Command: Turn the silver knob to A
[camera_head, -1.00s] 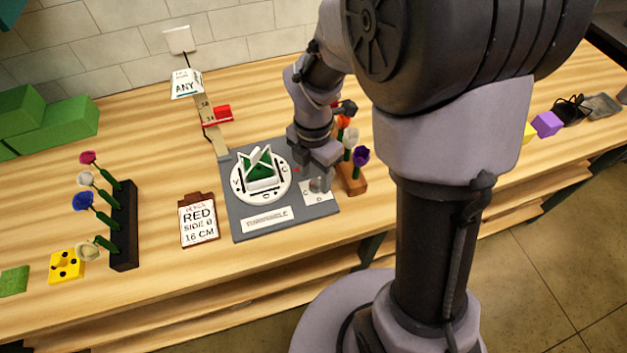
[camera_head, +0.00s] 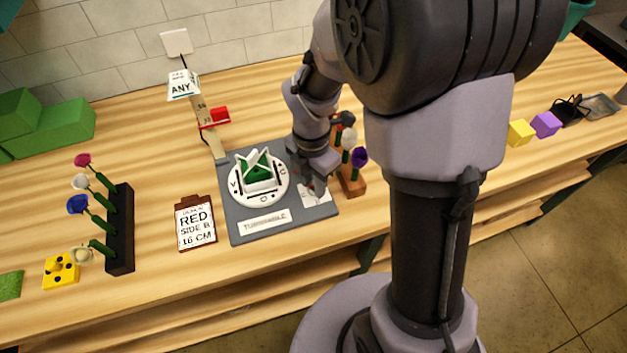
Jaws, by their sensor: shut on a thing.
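The grey turntable board (camera_head: 236,215) lies on the wooden bench, with a round white dial (camera_head: 243,198) carrying a green and white piece (camera_head: 259,171). A small white lettered plate (camera_head: 323,197) sits at the board's right front corner. My gripper (camera_head: 315,185) points down over this plate, shut at the silver knob there. The gripper mostly hides the knob, so I cannot tell which letter it points to.
A flower rack (camera_head: 352,187) stands close to the right of my gripper. A clipboard reading RED, SIDE B, 16 CM (camera_head: 197,226) lies left of the board. A dark flower rack (camera_head: 121,230) stands further left. Yellow (camera_head: 520,133) and purple (camera_head: 546,124) blocks lie far right.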

